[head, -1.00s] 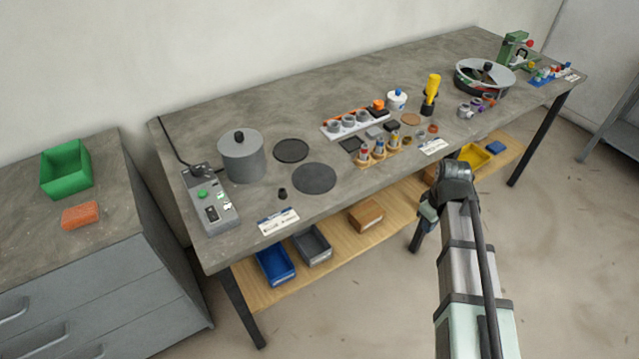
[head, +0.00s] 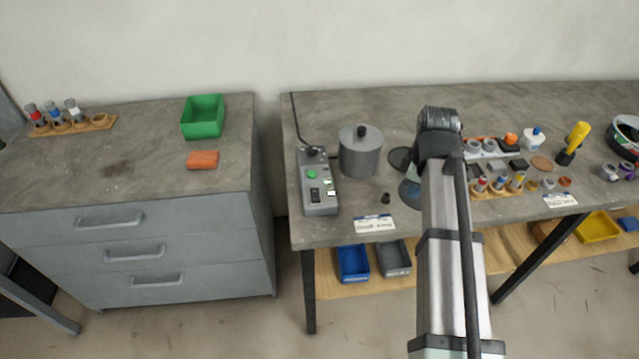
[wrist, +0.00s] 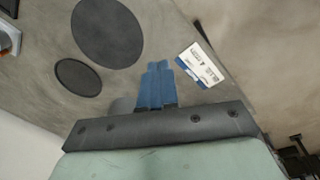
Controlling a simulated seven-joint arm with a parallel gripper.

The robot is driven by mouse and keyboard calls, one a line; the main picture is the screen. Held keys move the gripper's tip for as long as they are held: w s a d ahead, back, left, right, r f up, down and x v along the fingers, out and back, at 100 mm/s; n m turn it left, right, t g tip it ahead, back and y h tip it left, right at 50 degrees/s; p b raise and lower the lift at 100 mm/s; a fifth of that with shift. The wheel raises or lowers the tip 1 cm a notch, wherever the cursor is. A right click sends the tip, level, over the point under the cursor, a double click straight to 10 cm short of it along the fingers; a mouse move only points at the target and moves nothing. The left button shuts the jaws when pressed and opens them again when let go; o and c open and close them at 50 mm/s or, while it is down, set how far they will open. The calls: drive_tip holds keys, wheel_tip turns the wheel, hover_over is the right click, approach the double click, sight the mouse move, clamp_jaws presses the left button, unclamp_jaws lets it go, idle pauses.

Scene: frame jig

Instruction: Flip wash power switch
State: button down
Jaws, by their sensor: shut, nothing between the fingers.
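The grey control box (head: 318,182) stands on the left end of the workbench in the head view. It has a green button (head: 312,174), a dark rocker switch (head: 315,195) and a knob at its back; which control is the wash power switch I cannot read. My gripper (wrist: 158,72) shows in the wrist view with its blue fingers together and empty, above the bench. In the head view my arm mostly hides it, to the right of the box and apart from it. The box's edge may show at the wrist view's upper left.
A grey lidded pot (head: 359,157) stands right of the box, near a small dark knob (head: 385,198) and a label card (head: 375,223). Dark round pads (wrist: 108,33) lie on the bench. A drawer cabinet (head: 140,215) with a green bin (head: 203,117) stands left, across a gap.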

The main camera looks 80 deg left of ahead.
drive_tip(key=s+a+r+n, duration=0.2)
drive_tip(key=s+r, duration=0.1)
drive_tip(key=s, duration=0.3)
drive_tip(key=s+a+r+n, duration=0.2)
drive_tip(key=s, duration=0.4)
wheel_tip(320, 180, up, 5)
drive_tip(key=n, duration=0.3)
hover_over(316, 192)
drive_tip(key=d, duration=0.2)
drive_tip(key=shift+d, duration=0.1)
drive_tip(key=f, duration=0.4)
drive_tip(key=a+f, duration=0.1)
drive_tip(key=f, duration=0.4)
drive_tip(key=a+f, duration=0.1)
drive_tip(key=f, duration=0.4)
drive_tip(key=shift+a+f, duration=0.1)
drive_tip(key=shift+f, duration=0.1)
drive_tip(key=shift+d, duration=0.2)
